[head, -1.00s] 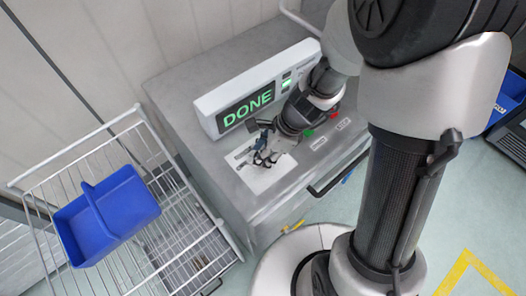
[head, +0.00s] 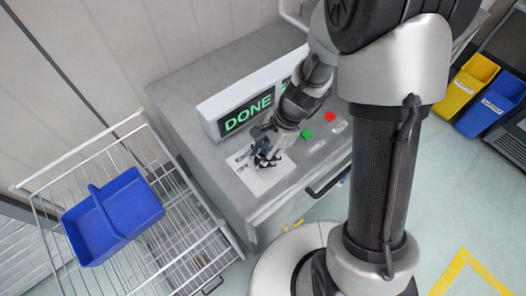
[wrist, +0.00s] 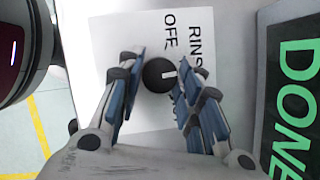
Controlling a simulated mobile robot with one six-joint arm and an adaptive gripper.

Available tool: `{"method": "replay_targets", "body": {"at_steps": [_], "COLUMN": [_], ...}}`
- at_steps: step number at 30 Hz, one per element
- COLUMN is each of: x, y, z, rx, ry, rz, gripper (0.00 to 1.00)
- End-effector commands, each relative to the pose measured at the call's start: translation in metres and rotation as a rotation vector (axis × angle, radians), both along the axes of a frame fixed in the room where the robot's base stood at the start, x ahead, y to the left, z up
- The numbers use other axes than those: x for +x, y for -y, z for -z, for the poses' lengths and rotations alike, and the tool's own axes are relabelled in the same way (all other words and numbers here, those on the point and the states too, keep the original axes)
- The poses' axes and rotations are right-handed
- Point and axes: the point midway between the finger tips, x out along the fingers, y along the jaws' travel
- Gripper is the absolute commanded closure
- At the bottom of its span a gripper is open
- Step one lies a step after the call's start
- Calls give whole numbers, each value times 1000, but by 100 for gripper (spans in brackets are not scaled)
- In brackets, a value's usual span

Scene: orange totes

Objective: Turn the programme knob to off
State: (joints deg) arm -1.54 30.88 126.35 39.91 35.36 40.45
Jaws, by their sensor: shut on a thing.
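The programme knob (wrist: 155,76) is round and black, with a short white mark on its right side in the wrist view. The mark points right, towards the right finger and the partly hidden label starting "RINS" (wrist: 196,38). The "OFF" label (wrist: 174,31) lies above and slightly right of the knob. My gripper (wrist: 160,88) has its blue-padded fingers either side of the knob and is shut on it. In the head view my gripper (head: 264,155) is down at the white label plate (head: 275,178) and hides the knob.
The grey cabinet (head: 200,110) has a display reading "DONE" (head: 247,113) behind the knob. A green button (head: 307,134) and red button (head: 330,117) are to the right. A wire trolley with a blue tote (head: 110,215) stands left. Yellow (head: 470,85) and blue (head: 490,105) bins stand right.

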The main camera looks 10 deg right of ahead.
Motion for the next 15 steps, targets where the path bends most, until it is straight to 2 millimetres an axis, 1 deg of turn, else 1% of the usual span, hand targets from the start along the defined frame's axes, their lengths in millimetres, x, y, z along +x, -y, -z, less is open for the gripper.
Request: {"method": "replay_targets", "body": {"at_steps": [15], "x": [3], "y": [-2], "z": [-1], "rx": [0], "ry": [-1], "rz": [-494], "gripper": [91]}}
